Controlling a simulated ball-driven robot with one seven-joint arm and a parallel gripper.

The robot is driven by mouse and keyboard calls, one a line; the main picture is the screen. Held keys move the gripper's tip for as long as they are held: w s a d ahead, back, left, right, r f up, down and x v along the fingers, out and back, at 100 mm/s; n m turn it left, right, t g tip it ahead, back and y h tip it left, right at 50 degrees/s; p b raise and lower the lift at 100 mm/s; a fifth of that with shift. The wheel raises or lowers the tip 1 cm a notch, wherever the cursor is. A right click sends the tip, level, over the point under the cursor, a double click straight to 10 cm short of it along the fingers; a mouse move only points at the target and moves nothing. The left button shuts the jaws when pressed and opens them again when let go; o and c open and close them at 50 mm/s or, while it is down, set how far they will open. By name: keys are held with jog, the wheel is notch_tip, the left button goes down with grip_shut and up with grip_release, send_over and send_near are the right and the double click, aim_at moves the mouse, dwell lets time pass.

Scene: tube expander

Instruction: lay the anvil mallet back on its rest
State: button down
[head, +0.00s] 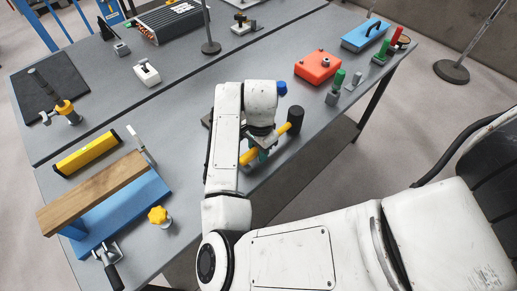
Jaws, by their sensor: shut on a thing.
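The mallet, with a yellow handle (250,157) and a dark cylindrical head (295,117), is in my gripper (264,148). My gripper is shut on it, near the middle of the handle, above the near edge of the grey bench (330,125). The head points to the upper right and the handle end to the lower left. My wrist and forearm hide part of the grip. A flat dark piece shows partly behind my forearm, and I cannot tell whether it belongs to the rest. No other part of the rest can be made out.
A wooden bar (95,190) on a blue base, a yellow bar (86,155) and a yellow knob (158,215) stand at the left. A red box (317,67), green-topped pieces and a blue case (365,35) stand at the right. The bench between is mostly clear.

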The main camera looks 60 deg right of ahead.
jog(key=shift+f, duration=0.15)
jog(key=c, duration=0.7)
grip_release()
jog(key=shift+c, duration=0.2)
notch_tip(320, 180, up, 8)
jog(key=p, duration=0.6)
jog(key=shift+d, duration=0.1)
jog(key=shift+d, duration=0.1)
